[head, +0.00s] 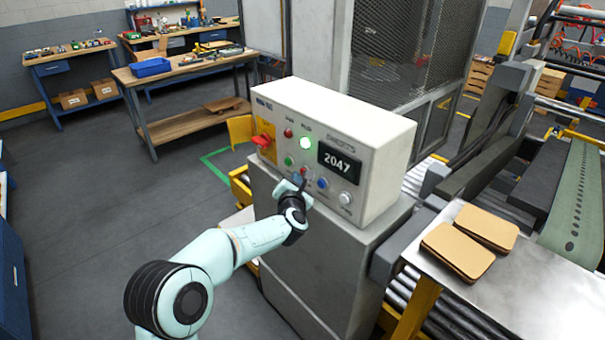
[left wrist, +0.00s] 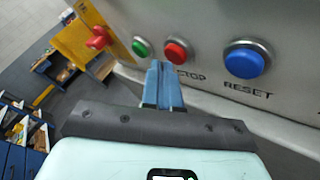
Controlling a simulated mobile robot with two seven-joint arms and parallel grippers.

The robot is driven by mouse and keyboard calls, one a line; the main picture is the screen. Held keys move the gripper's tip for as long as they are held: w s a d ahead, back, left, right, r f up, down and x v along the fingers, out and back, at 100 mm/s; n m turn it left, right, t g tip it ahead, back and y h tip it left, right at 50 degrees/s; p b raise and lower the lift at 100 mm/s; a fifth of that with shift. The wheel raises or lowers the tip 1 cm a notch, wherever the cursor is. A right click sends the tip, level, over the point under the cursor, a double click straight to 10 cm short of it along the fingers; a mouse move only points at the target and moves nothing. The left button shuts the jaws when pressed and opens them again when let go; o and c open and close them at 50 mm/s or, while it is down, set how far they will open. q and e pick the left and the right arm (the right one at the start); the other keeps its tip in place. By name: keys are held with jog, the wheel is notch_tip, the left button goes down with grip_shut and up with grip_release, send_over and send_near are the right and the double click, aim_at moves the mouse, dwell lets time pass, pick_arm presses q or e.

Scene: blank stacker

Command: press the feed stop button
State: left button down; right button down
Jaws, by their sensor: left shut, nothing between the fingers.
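The grey control box (head: 360,125) stands on a cabinet, its front carrying a row of push buttons. The red button (left wrist: 178,52) is between the green button (left wrist: 141,46) and the blue button (left wrist: 247,60) in the left wrist view. The lettering under the red button is partly hidden by my fingers but ends like STOP; RESET is under the blue one. My left gripper (left wrist: 162,70) is shut and empty, its tips just below and left of the red button. I cannot tell whether they touch the panel. In the head view my left gripper (head: 303,184) covers part of the button row. My right gripper is not in view.
A red rotary switch (head: 262,141) on a yellow plate, a lit green lamp (head: 305,143) and a display (head: 340,161) reading 2047 share the panel. Cardboard blanks (head: 458,250) lie on a metal table at the right. Floor at the left is clear.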

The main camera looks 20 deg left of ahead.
pick_arm(q)
jog(key=shift+w+d, duration=0.2)
jog(key=shift+w, duration=0.25)
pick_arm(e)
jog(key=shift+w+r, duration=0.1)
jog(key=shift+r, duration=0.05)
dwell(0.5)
pick_arm(q)
jog(key=shift+s+a+b, duration=0.35)
jog(key=shift+s+b, duration=0.4)
jog(key=shift+s, duration=0.15)
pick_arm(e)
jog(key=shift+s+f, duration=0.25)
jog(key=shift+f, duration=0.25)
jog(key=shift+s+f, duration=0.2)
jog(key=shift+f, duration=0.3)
pick_arm(q)
jog(key=shift+w, duration=0.1)
